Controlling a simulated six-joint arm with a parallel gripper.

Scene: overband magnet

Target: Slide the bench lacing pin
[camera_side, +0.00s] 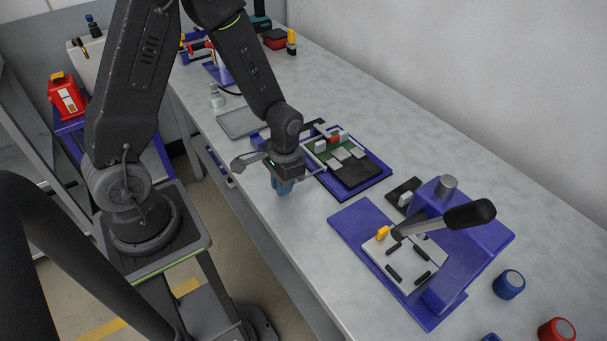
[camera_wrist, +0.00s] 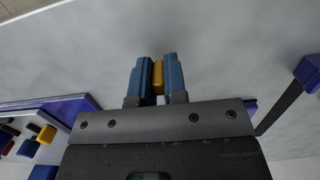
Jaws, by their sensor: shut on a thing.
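My gripper (camera_side: 284,187) is low near the front edge of the bench, its blue fingers pointing down. In the wrist view my gripper (camera_wrist: 157,78) is shut on a short yellow pin-like piece (camera_wrist: 158,76), which sits between the two blue fingers. Its lower end is hidden, and I cannot tell what it is seated in or whether it touches the bench. The side view does not show this piece, as the fingers cover it.
A blue press (camera_side: 437,235) with a black handle stands right, with a white plate bearing a yellow tab (camera_side: 382,233). A blue-edged tray (camera_side: 375,190) with a green board lies behind my gripper. A grey tray (camera_side: 240,122) lies further back. Blue and red caps (camera_side: 508,284) stand front right.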

